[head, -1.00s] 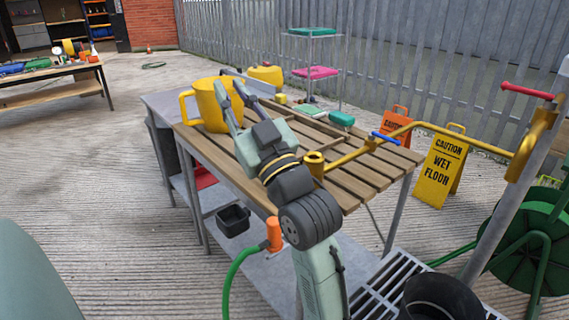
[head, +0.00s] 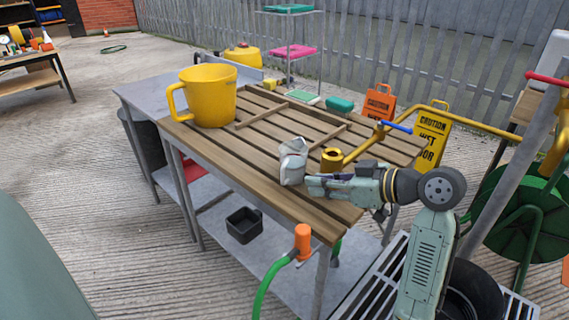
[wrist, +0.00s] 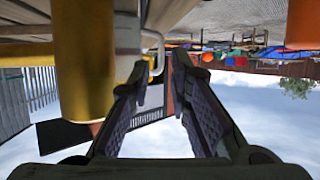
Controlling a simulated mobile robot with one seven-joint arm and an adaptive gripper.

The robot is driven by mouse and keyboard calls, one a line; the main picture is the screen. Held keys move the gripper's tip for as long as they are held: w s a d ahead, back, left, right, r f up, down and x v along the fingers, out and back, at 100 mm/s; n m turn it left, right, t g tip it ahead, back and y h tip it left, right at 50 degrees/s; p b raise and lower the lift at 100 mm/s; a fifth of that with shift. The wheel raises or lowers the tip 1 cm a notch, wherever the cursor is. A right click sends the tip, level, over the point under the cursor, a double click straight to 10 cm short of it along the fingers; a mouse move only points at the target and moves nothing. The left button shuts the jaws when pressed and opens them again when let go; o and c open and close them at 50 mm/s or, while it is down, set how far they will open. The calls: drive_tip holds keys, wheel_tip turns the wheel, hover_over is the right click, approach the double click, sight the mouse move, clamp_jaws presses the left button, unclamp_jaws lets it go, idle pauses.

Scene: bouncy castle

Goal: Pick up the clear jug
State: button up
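The clear jug (head: 292,164) stands upright on the slatted wooden table (head: 228,158), looking greyish and see-through in the head view. My gripper (head: 312,186) is low over the table, just right of the jug's lower part. In the wrist view, which is upside down, my gripper (wrist: 160,80) has its two fingers apart with nothing held. The jug (wrist: 128,42) shows beyond the fingertips there, with its handle (wrist: 158,55) near the gap between them. I cannot tell whether a fingertip touches it.
A yellow pipe end (head: 332,159) stands close behind my gripper and fills much of the left of the wrist view. A green sponge-like block (head: 340,104) lies at the back. The front left slats are clear.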

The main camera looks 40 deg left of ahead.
sight(283, 176)
drive_tip(key=x, duration=0.5)
drive_tip(key=shift+a+p, duration=0.15)
drive_tip(key=shift+p, duration=0.25)
drive_tip(key=x, duration=0.1)
drive_tip(key=p+x, duration=0.1)
drive_tip(key=x, duration=0.1)
drive_tip(key=r+x, duration=0.1)
drive_tip(key=x, duration=0.1)
drive_tip(key=shift+s+a+p, duration=0.1)
drive_tip(key=shift+s+p, duration=0.05)
drive_tip(key=shift+p, duration=0.2)
drive_tip(key=shift+a+f, duration=0.2)
drive_tip(key=shift+a, duration=0.1)
drive_tip(key=shift+c, duration=0.2)
clamp_jaws()
